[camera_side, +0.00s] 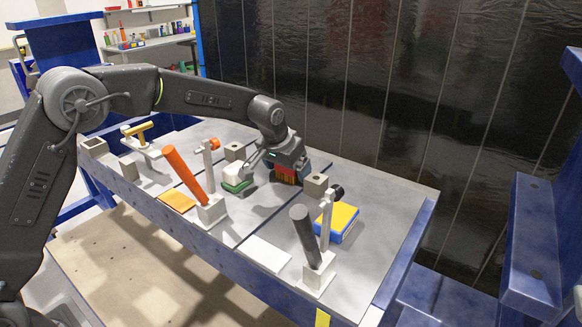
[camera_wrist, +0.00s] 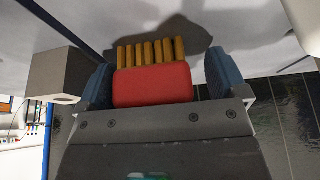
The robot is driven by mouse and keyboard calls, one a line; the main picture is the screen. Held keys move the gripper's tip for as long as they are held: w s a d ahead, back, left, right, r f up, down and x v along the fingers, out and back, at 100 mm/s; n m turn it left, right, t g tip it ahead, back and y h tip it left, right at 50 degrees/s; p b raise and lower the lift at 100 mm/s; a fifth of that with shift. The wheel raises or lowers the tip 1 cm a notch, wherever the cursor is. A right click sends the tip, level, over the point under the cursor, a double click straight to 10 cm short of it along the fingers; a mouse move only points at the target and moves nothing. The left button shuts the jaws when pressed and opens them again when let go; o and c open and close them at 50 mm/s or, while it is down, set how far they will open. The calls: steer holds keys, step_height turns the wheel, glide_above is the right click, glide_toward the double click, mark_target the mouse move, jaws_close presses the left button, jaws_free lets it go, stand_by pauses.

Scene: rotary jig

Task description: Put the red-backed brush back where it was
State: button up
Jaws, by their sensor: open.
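The red-backed brush, with a row of tan bristles, sits between my gripper's blue fingers in the wrist view (camera_wrist: 152,86). Its bristles point away from the palm, toward the grey table top. The left finger is close beside the red back, and a gap shows on the right. In the side view, my gripper (camera_side: 287,172) is low over the far side of the table, with the red of the brush (camera_side: 285,177) showing between its fingers. The fingers are open around the brush. I cannot tell whether the bristles touch the table.
A hollow grey block (camera_side: 315,186) stands close right of my gripper; a white-and-green block (camera_side: 237,177) is left. Upright clamps with orange (camera_side: 183,170) and dark grey (camera_side: 305,234) handles stand nearer the front. A yellow-and-blue block (camera_side: 338,221) lies right. A white plate (camera_side: 264,254) lies in front.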

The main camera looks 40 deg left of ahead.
steer(key=v, duration=0.7)
steer(key=shift+d+r, duration=0.2)
steer(key=shift+r, duration=0.1)
step_height(320, 180, up, 9)
steer(key=s+n+t+h, duration=0.2)
steer(key=t, duration=0.2)
steer(key=s+a+r+n+t, duration=0.15)
steer(key=s+r, duration=0.25)
steer(key=s, duration=0.6)
steer(key=s+a+f+m+g+y, duration=0.1)
steer(key=s+f, duration=0.4)
steer(key=s, duration=0.6)
steer(key=s+a+f+m+g+y, duration=0.1)
steer(key=s+f, duration=0.4)
steer(key=s, duration=0.6)
steer(key=shift+a+f+m+g, duration=0.35)
steer(key=shift+a+m+g, duration=0.4)
steer(key=shift+g, duration=0.4)
steer(key=shift+s, duration=0.15)
